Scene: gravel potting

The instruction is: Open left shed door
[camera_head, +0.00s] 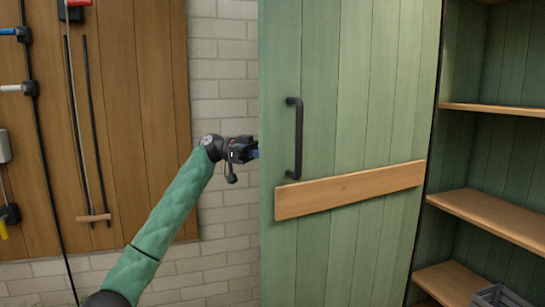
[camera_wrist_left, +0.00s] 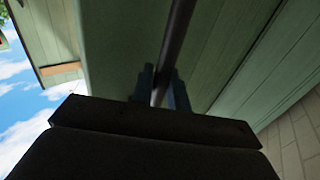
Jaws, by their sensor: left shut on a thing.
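The green plank shed door (camera_head: 345,110) stands swung open beside the shelves, with a black bar handle (camera_head: 297,138) and a slanted wooden brace (camera_head: 350,189) on the face toward me. My left gripper (camera_head: 250,151) is at the door's free left edge, its fingertips partly hidden behind that edge. In the left wrist view, the two fingers of my left gripper (camera_wrist_left: 161,88) are shut on a dark handle bar (camera_wrist_left: 176,35) in front of green planks (camera_wrist_left: 120,45). That bar appears to be on the door's far face. My right gripper is not in view.
The shed interior with wooden shelves (camera_head: 490,214) is at the right, and a grey crate (camera_head: 498,296) shows at the bottom right. A pale brick wall (camera_head: 218,75) stands behind the door's left edge. A wooden board with hung tools (camera_head: 125,90) is at the left.

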